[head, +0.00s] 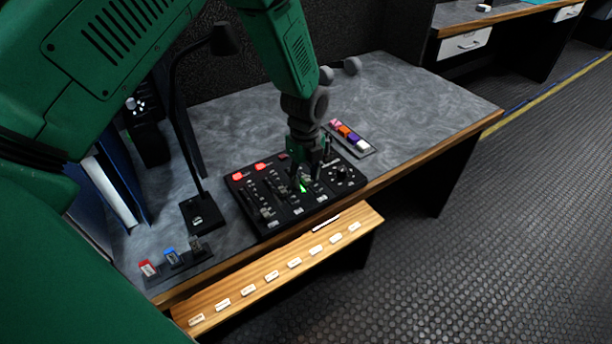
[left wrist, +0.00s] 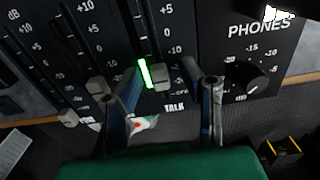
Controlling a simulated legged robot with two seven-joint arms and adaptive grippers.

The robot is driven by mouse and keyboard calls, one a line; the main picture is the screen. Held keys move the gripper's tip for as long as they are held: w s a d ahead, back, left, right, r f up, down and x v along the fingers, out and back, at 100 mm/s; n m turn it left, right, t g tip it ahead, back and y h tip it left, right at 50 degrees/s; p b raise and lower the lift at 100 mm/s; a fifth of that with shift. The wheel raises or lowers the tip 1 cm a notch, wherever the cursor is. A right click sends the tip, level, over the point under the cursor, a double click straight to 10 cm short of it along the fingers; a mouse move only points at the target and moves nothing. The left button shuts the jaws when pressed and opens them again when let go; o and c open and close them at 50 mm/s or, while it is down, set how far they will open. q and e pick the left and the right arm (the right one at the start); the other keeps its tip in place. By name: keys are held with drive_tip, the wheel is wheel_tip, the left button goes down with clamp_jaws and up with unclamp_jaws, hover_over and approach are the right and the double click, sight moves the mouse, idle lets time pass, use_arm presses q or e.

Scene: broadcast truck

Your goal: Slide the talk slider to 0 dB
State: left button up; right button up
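The black mixer console (head: 268,222) lies on the desk with several sliders, and the left wrist view shows its face close up. The talk slider has a pale grey cap (left wrist: 161,76) beside a lit green strip (left wrist: 145,73), above the TALK label (left wrist: 174,106). The cap sits low on its scale, below the 0 mark as far as I can tell. My left gripper (head: 306,170) points down over the console. In the left wrist view its fingers (left wrist: 162,77) are apart, one on each side of the cap, with gaps visible. My right gripper is not in view.
A PHONES knob (left wrist: 257,82) is right of the talk slider; other sliders (left wrist: 97,85) are left. A tray of coloured blocks (head: 350,137) lies behind right. A wooden ledge with labels (head: 284,272) runs in front.

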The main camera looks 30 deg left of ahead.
sight(299, 175)
use_arm(q)
clamp_jaws()
drive_tip(key=a, duration=0.1)
drive_tip(key=w+a, duration=0.1)
drive_tip(key=a+p, duration=0.1)
drive_tip(key=shift+w+r, duration=0.1)
drive_tip(key=shift+w, duration=0.15)
drive_tip(key=shift+a, duration=0.2)
unclamp_jaws()
drive_tip(key=shift+d, duration=0.15)
